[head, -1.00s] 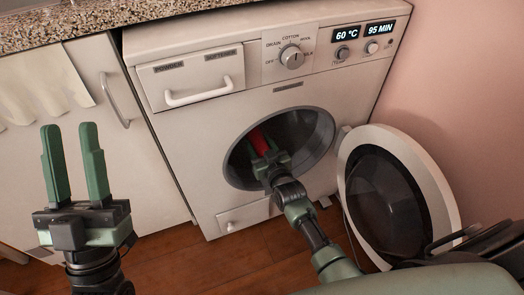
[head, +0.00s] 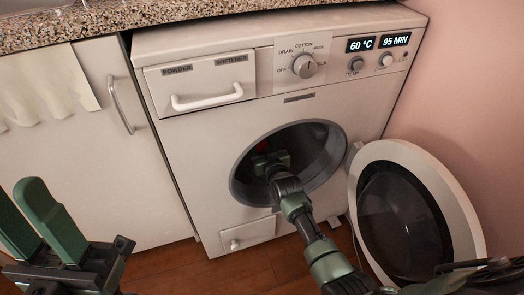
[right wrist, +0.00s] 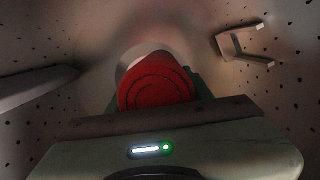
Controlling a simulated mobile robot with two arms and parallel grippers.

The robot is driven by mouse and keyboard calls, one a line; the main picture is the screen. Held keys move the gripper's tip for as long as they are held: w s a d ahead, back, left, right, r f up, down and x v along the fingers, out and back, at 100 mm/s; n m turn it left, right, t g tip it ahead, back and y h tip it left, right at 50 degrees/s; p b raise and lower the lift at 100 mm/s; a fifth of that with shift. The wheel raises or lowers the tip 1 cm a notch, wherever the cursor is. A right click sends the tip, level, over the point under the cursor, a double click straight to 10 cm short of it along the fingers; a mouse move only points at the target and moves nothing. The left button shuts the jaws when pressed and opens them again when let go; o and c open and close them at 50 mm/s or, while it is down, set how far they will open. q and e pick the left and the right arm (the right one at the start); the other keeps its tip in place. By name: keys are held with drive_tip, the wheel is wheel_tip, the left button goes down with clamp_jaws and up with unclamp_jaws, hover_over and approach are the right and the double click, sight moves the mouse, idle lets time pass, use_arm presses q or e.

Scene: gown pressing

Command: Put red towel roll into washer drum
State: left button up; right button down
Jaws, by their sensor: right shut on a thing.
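The red towel roll (right wrist: 157,82) is in my right gripper (right wrist: 155,95), its spiral end facing the right wrist camera. In the head view only a small red patch of the roll (head: 262,147) shows past the right gripper (head: 268,160), which reaches through the round opening of the washer drum (head: 318,150). The perforated drum wall (right wrist: 285,100) surrounds the roll in the right wrist view. Whether the roll touches the drum is hard to tell. My left gripper (head: 25,230) is open and empty at the lower left, in front of the cabinet.
The round washer door (head: 470,190) hangs open at the right of the opening, close beside my right arm. A drawer with a white handle (head: 207,97) is above left of the opening. Raised drum paddles (right wrist: 35,88) stick out inside. A granite counter (head: 60,25) runs along the top left.

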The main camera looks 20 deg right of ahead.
drive_tip(key=shift+w+r, duration=0.1)
drive_tip(key=shift+w, duration=0.2)
drive_tip(key=c, duration=0.6)
unclamp_jaws()
drive_tip(key=shift+o, duration=0.2)
drive_tip(key=shift+s, duration=0.15)
